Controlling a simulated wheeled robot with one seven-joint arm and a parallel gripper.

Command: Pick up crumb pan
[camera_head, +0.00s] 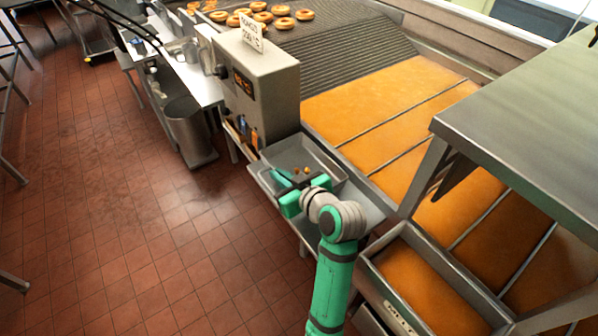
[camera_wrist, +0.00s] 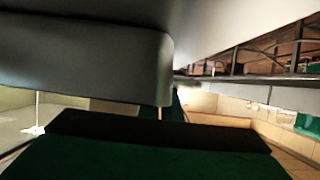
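The crumb pan (camera_head: 300,154) is a shallow grey metal tray with a few small brown crumbs in it. It sits beside the control box, over a metal ledge. My green gripper (camera_head: 298,187) is at the pan's near side, with green parts showing at its near wall. In the wrist view a large grey metal surface with a rounded corner, likely the pan (camera_wrist: 90,60), fills the upper part close to the camera. A dark green gripper part (camera_wrist: 150,150) lies below it. The fingertips are largely hidden, so their grip on the pan is unclear.
The control box (camera_head: 262,85) stands just behind the pan. A metal ledge (camera_head: 362,208) runs to the pan's right. The orange glaze bed (camera_head: 385,100) lies beyond. A glaze-filled trough (camera_head: 425,290) is at lower right. A bin (camera_head: 187,125) stands left; the tiled floor (camera_head: 130,220) is open.

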